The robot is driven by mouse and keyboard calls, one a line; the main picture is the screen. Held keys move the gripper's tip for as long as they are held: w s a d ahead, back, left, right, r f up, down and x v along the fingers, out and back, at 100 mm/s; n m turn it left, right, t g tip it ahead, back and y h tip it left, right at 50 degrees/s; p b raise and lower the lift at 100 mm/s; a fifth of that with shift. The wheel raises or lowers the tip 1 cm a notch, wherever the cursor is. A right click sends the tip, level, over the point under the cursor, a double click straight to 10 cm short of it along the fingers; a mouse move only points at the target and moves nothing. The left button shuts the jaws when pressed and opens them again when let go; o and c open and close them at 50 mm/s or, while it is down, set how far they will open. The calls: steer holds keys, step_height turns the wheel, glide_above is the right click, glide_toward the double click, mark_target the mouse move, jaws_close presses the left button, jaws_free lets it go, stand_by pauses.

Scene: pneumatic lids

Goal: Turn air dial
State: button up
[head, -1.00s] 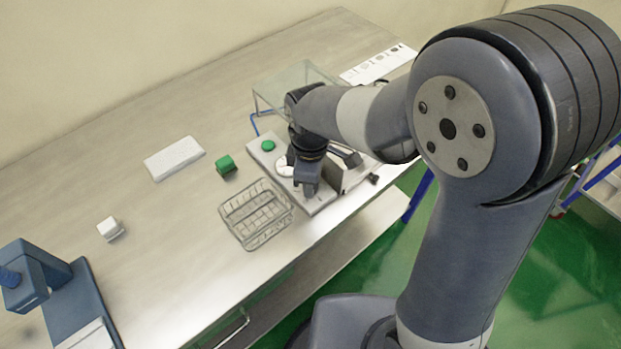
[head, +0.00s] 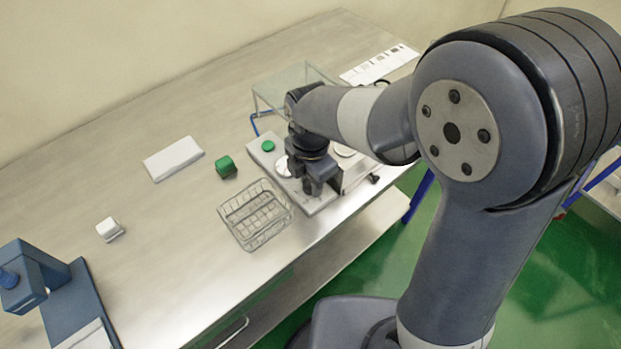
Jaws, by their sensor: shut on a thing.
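The pneumatic panel (head: 322,205) is a light grey plate at the right part of the bench. It carries a green round button (head: 268,146) and a white round face (head: 283,167). My gripper (head: 316,190) points down at the panel, right of the white face. It is shut low over the plate, at the air dial's place. The dial itself is hidden by the jaws and wrist, so its angle cannot be seen.
A wire basket (head: 256,214) stands close to the left of the panel. A green block (head: 226,166), a white slab (head: 173,158) and a small white block (head: 110,229) lie farther left. A clear-topped stand (head: 292,82) is behind the panel. The bench's middle is mostly clear.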

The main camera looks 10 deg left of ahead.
mark_target(310, 183)
steer(key=shift+n, duration=0.4)
steer(key=o, duration=1)
steer(key=shift+c, duration=0.2)
steer(key=shift+r, duration=0.15)
step_height(310, 183, up, 11)
steer(key=shift+f, duration=0.2)
